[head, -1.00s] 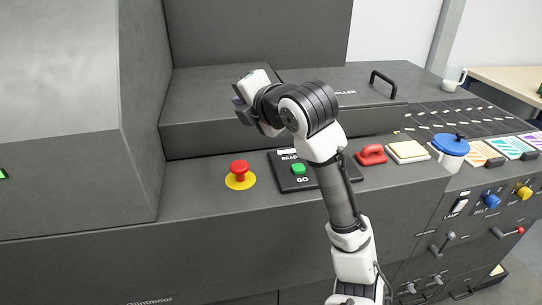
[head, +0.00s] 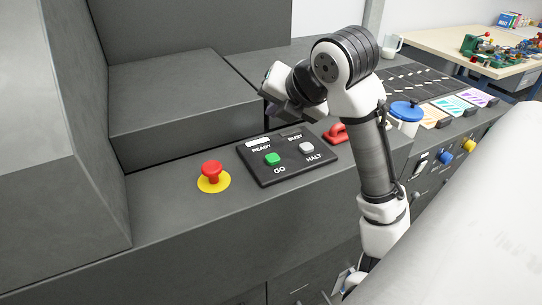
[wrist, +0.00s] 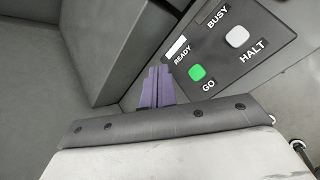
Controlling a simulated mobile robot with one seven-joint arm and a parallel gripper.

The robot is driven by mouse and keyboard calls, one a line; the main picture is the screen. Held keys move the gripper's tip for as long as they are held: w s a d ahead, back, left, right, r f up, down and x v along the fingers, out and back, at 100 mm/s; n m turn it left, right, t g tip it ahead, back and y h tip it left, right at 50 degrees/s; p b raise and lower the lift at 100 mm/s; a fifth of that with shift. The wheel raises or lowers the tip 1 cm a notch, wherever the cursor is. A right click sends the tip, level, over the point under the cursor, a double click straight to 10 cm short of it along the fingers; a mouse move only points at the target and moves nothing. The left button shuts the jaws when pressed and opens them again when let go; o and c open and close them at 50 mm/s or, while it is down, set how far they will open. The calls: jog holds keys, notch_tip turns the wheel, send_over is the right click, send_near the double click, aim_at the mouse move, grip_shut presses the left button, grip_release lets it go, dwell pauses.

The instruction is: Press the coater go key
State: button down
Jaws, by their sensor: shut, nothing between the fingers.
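The go key (head: 272,159) is a green button above the word GO on a black panel (head: 262,178), left of the grey HALT key (head: 306,147). The READY window above it is lit white; the BUSY window is dark. In the wrist view the go key (wrist: 197,73) lies to the right of my gripper's purple fingers (wrist: 159,86), which are shut, empty and apart from the key. In the head view my gripper (head: 270,101) is by the panel's far edge, its fingertips mostly hidden.
A red stop button (head: 211,171) on a yellow disc stands left of the panel. A red handle (head: 335,133) and a white pot with a blue lid (head: 406,112) stand to the right. A raised grey housing (head: 172,88) rises behind.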

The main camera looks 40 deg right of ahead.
aim_at(275, 160)
jog(key=shift+f, duration=0.15)
notch_tip(275, 160, down, 9)
jog(key=b, duration=0.6)
jog(key=shift+w+r+b, duration=0.1)
jog(key=shift+r+b, duration=0.1)
jog(key=shift+b, duration=0.1)
dwell(1.5)
jog(key=shift+f+b, duration=0.45)
